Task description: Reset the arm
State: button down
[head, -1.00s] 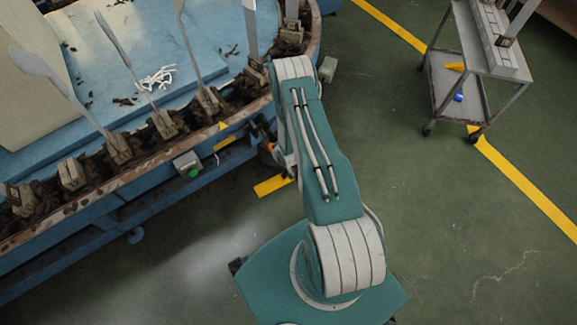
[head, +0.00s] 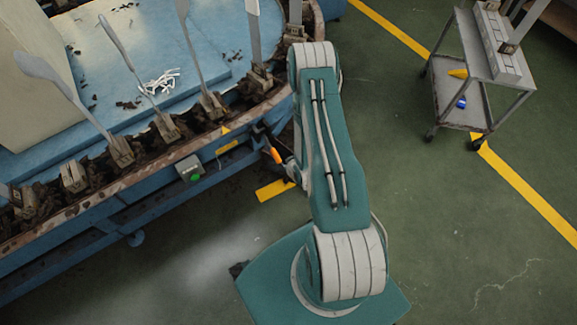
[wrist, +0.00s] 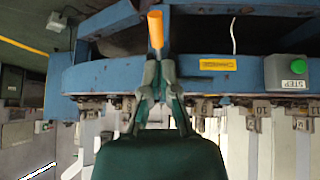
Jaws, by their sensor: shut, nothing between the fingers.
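My teal arm reaches up the middle of the head view, beside the blue round machine (head: 155,198). In the wrist view my gripper (wrist: 158,72) is shut and empty, its narrow fingers just below an orange handle (wrist: 155,30) on the machine's side. I cannot tell whether they touch it. The orange handle also shows in the head view (head: 273,154), left of my arm, which largely hides the gripper there. Flat metal sock boards (head: 118,42) stand around the machine's rim. White socks (head: 160,80) lie on its blue top.
A grey wheeled cart (head: 468,75) stands at the upper right. Yellow lines cross the green floor, which is clear right of my arm.

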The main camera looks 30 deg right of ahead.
jog(key=shift+w+r, duration=0.1)
dwell(0.3)
jog(key=w+r, duration=0.3)
jog(key=r, duration=0.5)
jog(key=w+r, duration=0.4)
jog(key=r, duration=0.3)
jog(key=a+r+g, duration=0.1)
jog(key=a+r, duration=0.1)
jog(key=r, duration=0.7)
jog(key=a+r, duration=0.2)
jog(key=r, duration=0.7)
jog(key=s+a+r, duration=0.3)
jog(key=s+r, duration=0.1)
jog(key=r, duration=0.3)
jog(key=s+a+r, duration=0.2)
jog(key=s+r, duration=0.3)
jog(key=r, duration=0.2)
jog(key=s+a+r, duration=0.2)
jog(key=s+r, duration=0.1)
jog(key=s, duration=0.4)
jog(key=s+a+r, duration=0.3)
jog(key=s+r, duration=0.1)
jog(key=s, duration=0.4)
jog(key=shift+a+r+g+y, duration=0.2)
jog(key=shift+r+g+y, duration=0.1)
jog(key=shift+g, duration=0.1)
